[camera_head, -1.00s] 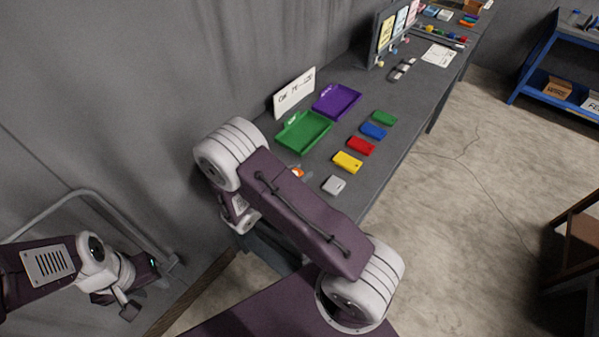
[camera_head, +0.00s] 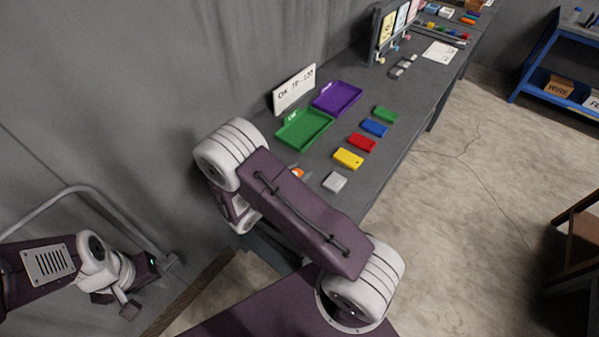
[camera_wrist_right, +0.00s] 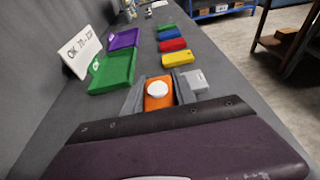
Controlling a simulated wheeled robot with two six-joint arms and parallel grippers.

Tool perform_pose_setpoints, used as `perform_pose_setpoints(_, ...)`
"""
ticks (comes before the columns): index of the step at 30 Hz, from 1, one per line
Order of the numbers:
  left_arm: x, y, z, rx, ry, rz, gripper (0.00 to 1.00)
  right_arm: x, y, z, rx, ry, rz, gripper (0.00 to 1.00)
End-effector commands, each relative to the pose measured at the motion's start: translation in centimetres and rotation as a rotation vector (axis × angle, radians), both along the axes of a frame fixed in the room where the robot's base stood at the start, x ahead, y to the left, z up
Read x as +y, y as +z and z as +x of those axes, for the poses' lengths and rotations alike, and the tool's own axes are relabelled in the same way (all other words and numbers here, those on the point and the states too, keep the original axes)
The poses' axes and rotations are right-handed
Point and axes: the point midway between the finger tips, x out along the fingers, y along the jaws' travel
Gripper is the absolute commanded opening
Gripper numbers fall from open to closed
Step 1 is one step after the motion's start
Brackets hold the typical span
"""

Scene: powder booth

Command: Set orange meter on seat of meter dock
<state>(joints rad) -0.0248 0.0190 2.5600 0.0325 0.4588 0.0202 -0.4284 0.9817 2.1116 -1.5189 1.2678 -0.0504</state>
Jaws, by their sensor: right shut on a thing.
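The orange meter (camera_wrist_right: 158,92), with a round white face, sits between the two grey fingers of my right gripper (camera_wrist_right: 159,95) in the right wrist view. The gripper is shut on it, over the near end of the grey bench. In the head view my right arm hides most of the meter, and only a small orange patch (camera_head: 297,173) shows. My left gripper (camera_head: 130,300) hangs at the lower left, away from the bench; its finger opening is unclear. I cannot pick out the meter dock for certain in either view.
A grey block (camera_head: 334,182) lies right of the meter, with yellow (camera_head: 348,158), red, blue and green blocks beyond. A green tray (camera_head: 304,129) and a purple tray (camera_head: 336,97) lie along the wall side, before a white sign (camera_head: 294,90). Bare bench separates trays and blocks.

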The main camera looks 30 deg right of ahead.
Motion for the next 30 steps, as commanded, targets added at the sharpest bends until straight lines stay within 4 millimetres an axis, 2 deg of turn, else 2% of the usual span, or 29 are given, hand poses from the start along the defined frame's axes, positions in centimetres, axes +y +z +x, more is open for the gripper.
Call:
perform_pose_setpoints(22,0.00,-0.44,0.00,0.000,0.000,0.000,0.36,-0.01,-0.46,0.01,0.000,0.000,-0.001,0.00)
perform_pose_setpoints(23,0.00,-0.36,0.00,0.000,0.000,0.000,0.36,0.00,-0.39,0.01,0.000,0.000,-0.001,0.41)
perform_pose_setpoints(24,0.00,-0.35,0.00,0.000,0.000,0.000,0.36,0.00,-0.37,0.01,0.000,0.000,0.000,0.52)
perform_pose_setpoints(25,0.00,-0.35,0.01,0.000,0.000,0.000,0.36,0.00,-0.38,0.01,0.000,0.000,0.000,0.58)
perform_pose_setpoints(30,0.00,-0.35,0.01,0.000,0.000,0.000,0.36,0.00,-0.38,0.01,0.000,0.000,0.000,0.58)
